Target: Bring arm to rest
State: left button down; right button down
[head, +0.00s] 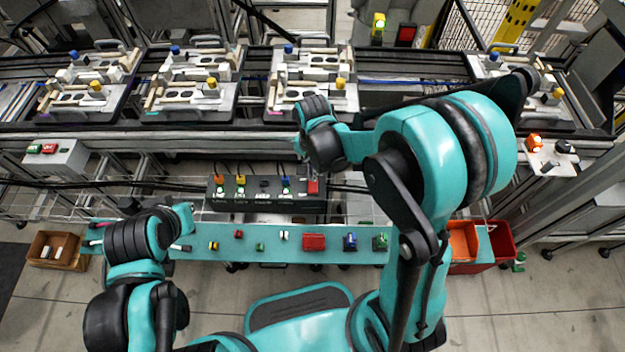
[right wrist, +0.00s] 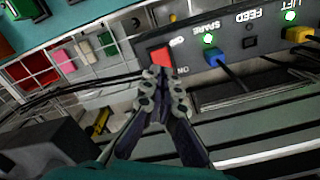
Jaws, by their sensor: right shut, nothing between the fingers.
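My right gripper (right wrist: 163,75) is shut and empty in the right wrist view. Its fingertips are in front of the black control box (right wrist: 235,45), close to the red switch (right wrist: 160,57); I cannot tell if they touch it. In the head view my right arm reaches over the conveyor's near edge, above the box (head: 265,204), and its fingers are mostly hidden by the wrist. My left arm is folded low at the left, its wrist over the left end of the teal shelf (head: 215,256).
Pallet fixtures (head: 185,116) stand along the conveyor behind. Small coloured parts lie on the teal shelf. A cardboard box (head: 72,262) is at the left, and red and orange bins (head: 463,240) are at the right. A small button box (head: 55,160) stands at the left. Cables run beside the control box.

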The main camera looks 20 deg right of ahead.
jog(key=shift+r, duration=0.2)
dwell(0.4)
jog(key=s+d+r+n+t, duration=0.2)
jog(key=s+r+n+t, duration=0.1)
jog(key=r, duration=0.4)
jog(key=s+d+r+n+t, duration=0.2)
jog(key=s+r+n+t, duration=0.2)
jog(key=s+r+n, duration=0.2)
jog(key=shift+s+d+r, duration=0.35)
jog(key=shift+s+r, duration=0.15)
jog(key=shift+s, duration=0.15)
